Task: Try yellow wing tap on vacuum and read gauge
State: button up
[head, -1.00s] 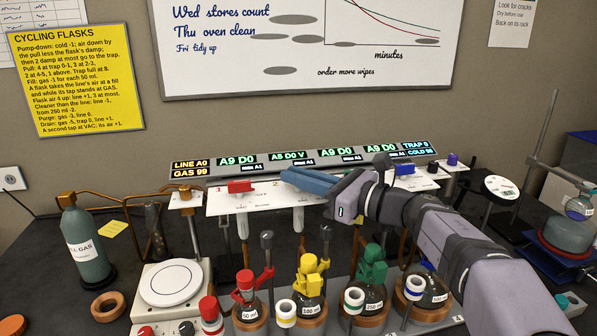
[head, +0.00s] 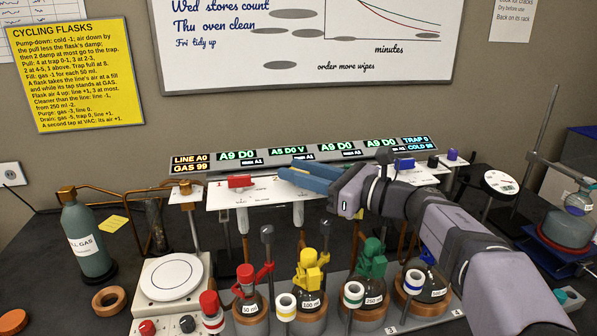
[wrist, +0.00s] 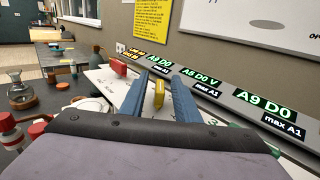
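The yellow wing tap (wrist: 158,94) shows in the wrist view, standing up from the white manifold panel (wrist: 103,77). My gripper (wrist: 159,88) is open, with one blue finger on each side of the tap and a gap visible on both sides. In the head view my gripper (head: 290,173) hides the yellow tap. The readout strip (head: 237,157) above the panel reads LINE A0, GAS 99 and, for the second station, A5 D0 V; the other stations read A9 D0. A round white dial (head: 501,184) stands at right; its reading is too small to tell.
A red tap (head: 241,181) and a blue tap (head: 404,163) stand along the panel. Flasks with red, yellow (head: 310,270) and green clamps sit in front. My arm crosses the right side.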

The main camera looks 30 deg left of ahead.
jog(key=d+b, duration=0.2)
jog(key=d, duration=0.5)
jog(key=shift+d+r, duration=0.1)
jog(key=shift+r, duration=0.05)
jog(key=shift+a+p, duration=2.75)
jog(key=shift+p, duration=2.55)
grip_shut()
